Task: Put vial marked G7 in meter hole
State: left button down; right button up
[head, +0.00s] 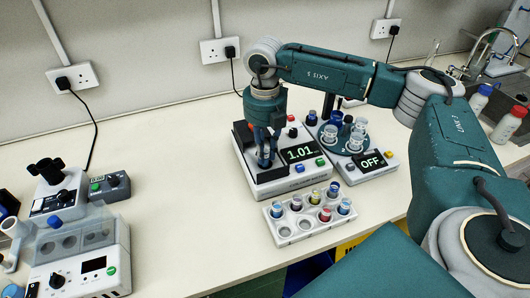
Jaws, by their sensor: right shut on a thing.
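My right gripper (266,158) is over the left part of the white meter (283,187), whose display reads 1.01. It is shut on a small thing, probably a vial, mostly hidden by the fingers. I cannot read a G7 mark on it or tell whether it is in the meter hole. A white vial rack (293,239) stands in front of the meter. It holds several vials with coloured tops, and some holes at its front left look empty. The marks on these vials are too small to read. My left gripper is not in view.
Right of the meter is a device (376,177) reading OFF, with several clear and blue vessels on its round plate. Bottles (509,124) and a tap are at the far right.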

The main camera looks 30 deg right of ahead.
jog(key=shift+f, duration=0.8)
jog(key=shift+f, duration=0.3)
jog(key=o, duration=0.9)
